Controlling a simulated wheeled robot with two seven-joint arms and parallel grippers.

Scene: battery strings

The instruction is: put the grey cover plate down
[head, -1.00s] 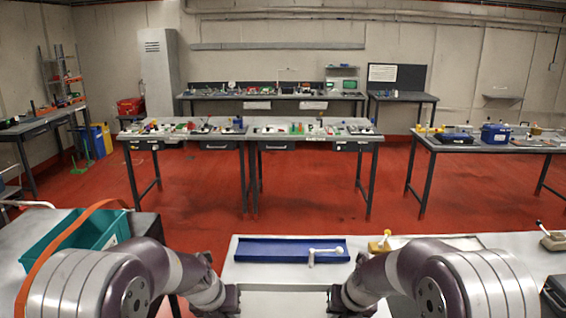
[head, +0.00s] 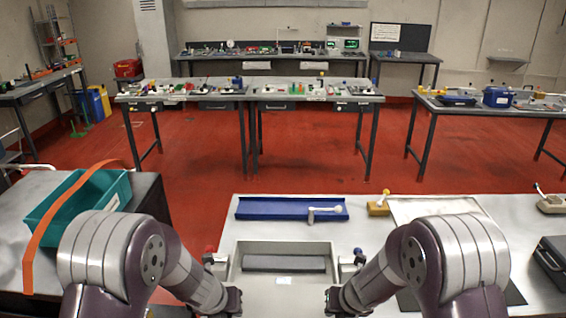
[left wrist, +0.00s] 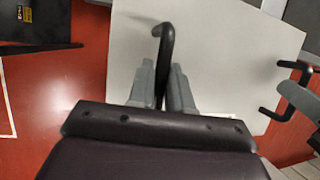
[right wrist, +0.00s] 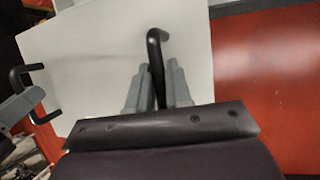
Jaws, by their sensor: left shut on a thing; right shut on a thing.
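The grey cover plate is a flat light-grey sheet with a black bar handle at each end; it fills much of the left wrist view (left wrist: 225,60) and the right wrist view (right wrist: 100,55). My left gripper (head: 238,300) is shut on one handle (left wrist: 165,45), and my right gripper (head: 330,300) is shut on the other (right wrist: 156,48). In the head view the plate (head: 283,303) is between the grippers at the bottom edge, mostly cut off. Red floor shows past its edges in the wrist views, so it appears held up.
On the grey table (head: 400,240) ahead is an open grey case (head: 236,262) with a dark block (head: 284,263) inside. Behind it is a blue tray (head: 270,208). A yellow block (head: 378,208) is to the right. A teal bin (head: 110,195) stands left.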

